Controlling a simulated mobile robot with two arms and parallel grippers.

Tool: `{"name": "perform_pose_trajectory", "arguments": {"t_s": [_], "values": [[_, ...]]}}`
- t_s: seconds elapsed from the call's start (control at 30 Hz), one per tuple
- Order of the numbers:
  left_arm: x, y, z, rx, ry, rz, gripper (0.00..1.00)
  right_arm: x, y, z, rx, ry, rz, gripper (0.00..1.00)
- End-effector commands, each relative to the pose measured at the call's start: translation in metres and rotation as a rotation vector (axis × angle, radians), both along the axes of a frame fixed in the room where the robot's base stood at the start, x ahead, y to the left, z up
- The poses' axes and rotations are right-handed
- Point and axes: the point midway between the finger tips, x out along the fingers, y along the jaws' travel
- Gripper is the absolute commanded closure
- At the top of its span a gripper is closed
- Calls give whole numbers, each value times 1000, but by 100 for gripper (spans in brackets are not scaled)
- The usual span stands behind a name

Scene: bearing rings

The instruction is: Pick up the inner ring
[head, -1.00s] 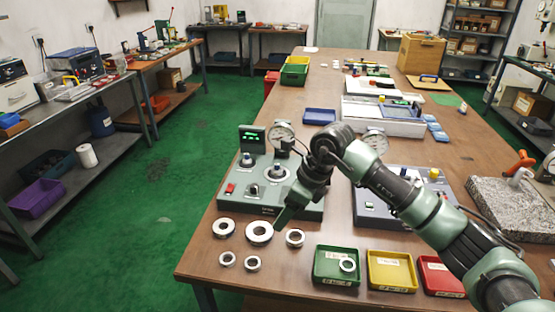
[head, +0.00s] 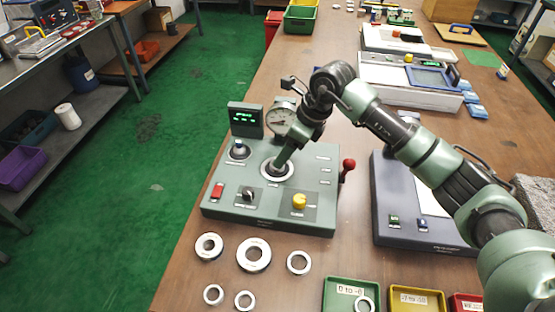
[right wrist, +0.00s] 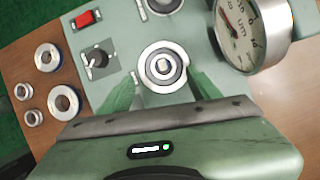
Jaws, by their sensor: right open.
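A pale metal ring (right wrist: 146,59) sits around the centre post of the round seat on the green gauge station; I cannot tell for sure that it is the inner ring. In the head view the round seat (head: 266,172) is partly hidden by my gripper. My right gripper (head: 281,163) points down at this seat. In the right wrist view its two fingers (right wrist: 163,78) are spread, one on each side of the ring, with no clear grip on it. My left gripper is not in view.
Several loose rings, including a large one (head: 254,255) and a small one (head: 214,294), lie in front of the station. A dial gauge (head: 282,121) stands close behind the seat. A green tray (head: 338,290) holds one ring, beside a yellow tray (head: 416,299).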

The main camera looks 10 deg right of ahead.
Motion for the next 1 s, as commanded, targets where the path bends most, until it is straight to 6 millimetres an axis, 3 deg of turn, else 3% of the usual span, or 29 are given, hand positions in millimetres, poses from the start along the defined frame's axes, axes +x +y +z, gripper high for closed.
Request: {"name": "perform_pose_trajectory", "arguments": {"t_s": [0.4,0.67,0.77,0.9,1.0], "values": [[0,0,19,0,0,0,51,15,11,-50,1,1,-1,37],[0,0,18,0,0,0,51,16,12,-54,-1,-1,0,37],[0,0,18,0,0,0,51,16,12,-54,-1,-1,0,60],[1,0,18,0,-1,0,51,16,12,-54,0,0,-1,99],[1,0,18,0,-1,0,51,16,12,-53,0,-2,-2,100]]}}
